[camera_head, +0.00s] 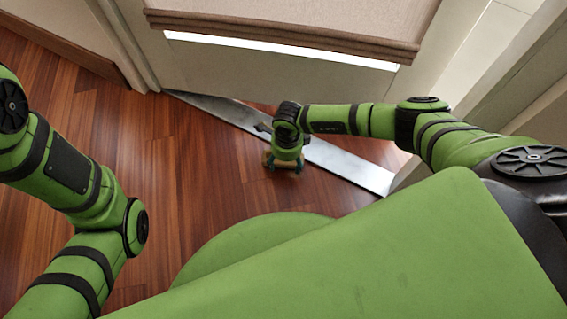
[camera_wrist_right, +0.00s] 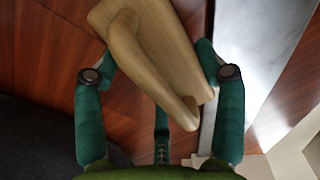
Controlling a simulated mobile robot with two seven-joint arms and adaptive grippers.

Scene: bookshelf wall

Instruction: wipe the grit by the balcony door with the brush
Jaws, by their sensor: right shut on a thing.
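The brush (camera_wrist_right: 170,30) is a pale wooden block with a rounded, arched wooden handle, seen from above in the right wrist view. My right gripper (camera_wrist_right: 155,62) is shut on the brush, with a green finger on either side of it. In the head view my right gripper (camera_head: 284,158) points down at the floor. Only small wooden bits of the brush (camera_head: 268,162) show there. It is beside the metal sill by the balcony door (camera_head: 240,72). I cannot make out any grit. My left arm shows at the left, but its gripper is out of the picture.
A grey metal sill strip (camera_head: 345,167) runs diagonally along the doorway. A beige blind (camera_head: 290,22) hangs over the door. A wall edge (camera_head: 480,90) stands on the right. The reddish wood floor (camera_head: 185,170) between my arms is clear.

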